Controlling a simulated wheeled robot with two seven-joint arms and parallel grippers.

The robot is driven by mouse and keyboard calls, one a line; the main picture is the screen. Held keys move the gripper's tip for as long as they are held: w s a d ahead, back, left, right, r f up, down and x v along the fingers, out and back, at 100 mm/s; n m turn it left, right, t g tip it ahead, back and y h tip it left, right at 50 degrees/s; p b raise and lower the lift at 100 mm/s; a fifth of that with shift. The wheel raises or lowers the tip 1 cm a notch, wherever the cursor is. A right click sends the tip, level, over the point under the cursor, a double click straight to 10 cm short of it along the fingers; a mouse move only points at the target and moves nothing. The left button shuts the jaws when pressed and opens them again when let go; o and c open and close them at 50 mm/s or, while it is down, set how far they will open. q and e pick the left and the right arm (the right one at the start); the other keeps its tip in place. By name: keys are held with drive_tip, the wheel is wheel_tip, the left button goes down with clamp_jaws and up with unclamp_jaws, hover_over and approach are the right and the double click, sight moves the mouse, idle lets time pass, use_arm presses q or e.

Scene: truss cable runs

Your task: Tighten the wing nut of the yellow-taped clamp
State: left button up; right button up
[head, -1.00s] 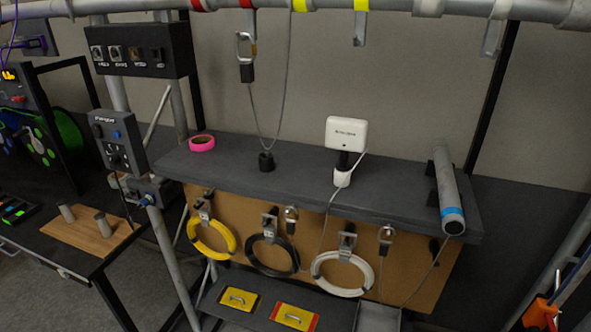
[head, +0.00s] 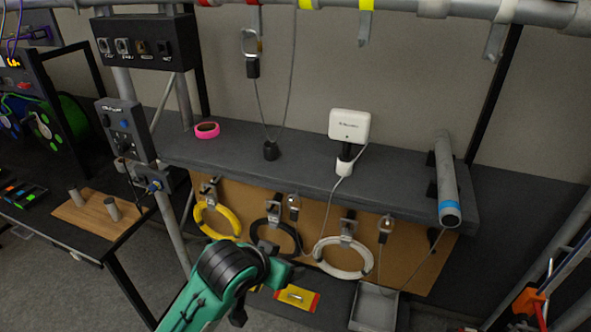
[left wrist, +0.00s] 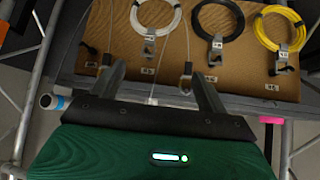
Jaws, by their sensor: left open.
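Yellow tape (head: 366,5) wraps the horizontal truss tube at the top of the head view, with a grey metal piece (head: 364,28) hanging below it. A second yellow band (head: 309,4) is further left on the tube. The clamp body and wing nut cannot be made out, as the picture's top edge cuts off the tube. My left arm enters low in the head view, far below the tube. My left gripper (left wrist: 158,70) shows in the left wrist view, open and empty, facing the cable board. My right gripper is not in view.
A dark shelf (head: 290,172) carries a pink tape roll (head: 207,130), a white device (head: 349,125) and a grey tube (head: 446,180). Yellow, black and white cable coils hang on the board (head: 415,262) below.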

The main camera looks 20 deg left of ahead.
use_arm(q)
drive_tip(key=w+d+r+t, duration=0.15)
drive_tip(key=w+r, duration=0.35)
drive_tip(key=r, duration=0.8)
drive_tip(key=w+r+t, duration=0.3)
drive_tip(key=w+r, duration=0.1)
drive_tip(key=r, duration=1)
drive_tip(key=s+a+r+n+t+y, duration=0.1)
drive_tip(key=s+a+r+t, duration=0.15)
drive_tip(key=r, duration=1.15)
drive_tip(key=s+a+r+n+t+y, duration=0.15)
drive_tip(key=s+r, duration=0.25)
drive_tip(key=r, duration=1)
drive_tip(key=w+p, duration=0.7)
drive_tip(key=w, duration=0.7)
drive_tip(key=shift+d+f+t+h+p, duration=0.25)
drive_tip(key=shift+d+t+h+p, duration=0.1)
drive_tip(key=shift+d+t+h, duration=0.1)
drive_tip(key=c, duration=1)
